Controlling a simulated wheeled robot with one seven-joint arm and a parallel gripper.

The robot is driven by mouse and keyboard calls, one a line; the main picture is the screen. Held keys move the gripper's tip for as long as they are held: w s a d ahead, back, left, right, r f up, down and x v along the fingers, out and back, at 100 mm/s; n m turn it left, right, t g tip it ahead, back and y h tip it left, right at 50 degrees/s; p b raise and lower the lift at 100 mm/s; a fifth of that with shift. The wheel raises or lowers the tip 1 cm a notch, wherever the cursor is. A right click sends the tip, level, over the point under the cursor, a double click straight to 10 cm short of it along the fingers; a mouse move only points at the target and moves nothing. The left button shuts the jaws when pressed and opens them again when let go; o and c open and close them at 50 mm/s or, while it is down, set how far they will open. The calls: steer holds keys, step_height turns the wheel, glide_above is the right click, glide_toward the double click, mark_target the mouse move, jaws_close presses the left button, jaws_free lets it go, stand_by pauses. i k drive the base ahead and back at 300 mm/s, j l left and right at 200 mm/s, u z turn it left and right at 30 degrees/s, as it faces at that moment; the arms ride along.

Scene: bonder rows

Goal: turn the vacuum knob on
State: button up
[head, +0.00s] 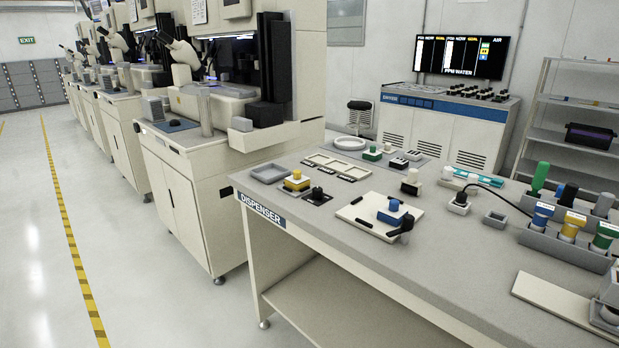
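The workbench marked DISPENSER (262,212) stands in front of me, to the right of centre. A small black knob (317,192) stands on a dark plate near the bench's left end, beside a yellow block. Another black knob-like part (406,224) sits at the right side of a cream plate (358,212) that holds a blue fixture (394,213). No label reading vacuum is legible, so I cannot tell which of these is the vacuum knob, nor its setting. My gripper is not in view.
Bottles in grey racks (567,244) crowd the bench's right side. Bonder machines with microscopes (182,57) line the left. A control cabinet (437,125) and a shelf rack (567,118) stand behind. The floor (35,250) at left is clear, with a yellow line.

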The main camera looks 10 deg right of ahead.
mark_target(316, 191)
steer(key=i+j+z, duration=0.2)
steer(key=i+j, duration=1.25)
steer(key=i, duration=0.05)
